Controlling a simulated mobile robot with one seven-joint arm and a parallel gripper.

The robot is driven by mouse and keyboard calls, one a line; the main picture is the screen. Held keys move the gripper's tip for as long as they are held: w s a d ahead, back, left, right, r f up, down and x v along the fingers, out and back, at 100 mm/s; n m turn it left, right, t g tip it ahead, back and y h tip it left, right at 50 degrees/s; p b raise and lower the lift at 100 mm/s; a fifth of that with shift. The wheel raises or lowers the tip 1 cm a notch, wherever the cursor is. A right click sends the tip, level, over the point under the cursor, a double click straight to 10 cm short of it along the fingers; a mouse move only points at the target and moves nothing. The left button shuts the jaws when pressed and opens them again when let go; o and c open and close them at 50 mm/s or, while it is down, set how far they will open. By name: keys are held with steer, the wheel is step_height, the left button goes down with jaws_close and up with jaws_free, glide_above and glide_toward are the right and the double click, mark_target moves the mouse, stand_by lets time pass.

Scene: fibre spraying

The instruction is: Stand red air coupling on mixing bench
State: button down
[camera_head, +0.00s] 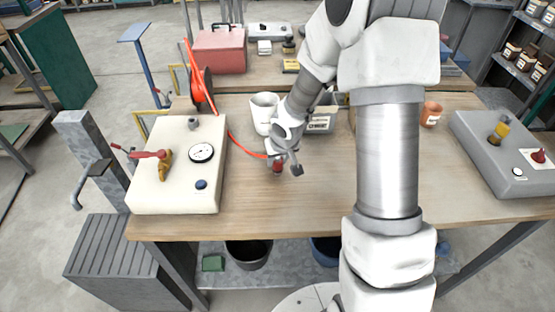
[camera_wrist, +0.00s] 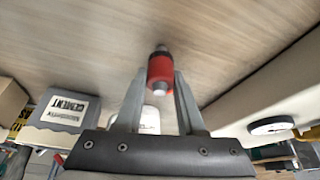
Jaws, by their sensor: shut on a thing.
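The red air coupling (camera_head: 277,166) is a short red cylinder with metal ends, above the wooden mixing bench (camera_head: 315,205), left of the middle. In the wrist view the coupling (camera_wrist: 160,69) sits between the two finger tips, one metal end towards the wood and the other towards my palm. My gripper (camera_head: 279,163) is shut on it; the fingers also show in the wrist view (camera_wrist: 160,85). The coupling looks about upright over bare wood. I cannot tell whether its lower end touches the bench.
A cream box with a gauge (camera_head: 180,165) stands left of my gripper. A red hose (camera_head: 245,149) runs from a reel (camera_head: 201,88) towards my gripper; its end is unclear. A white bucket (camera_head: 263,112) stands behind. The bench front is clear; a grey box (camera_head: 505,150) stands far right.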

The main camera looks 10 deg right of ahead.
steer(key=c, duration=0.5)
jaws_free()
steer(key=shift+p+v, duration=2.25)
steer(key=shift+v, duration=3.85)
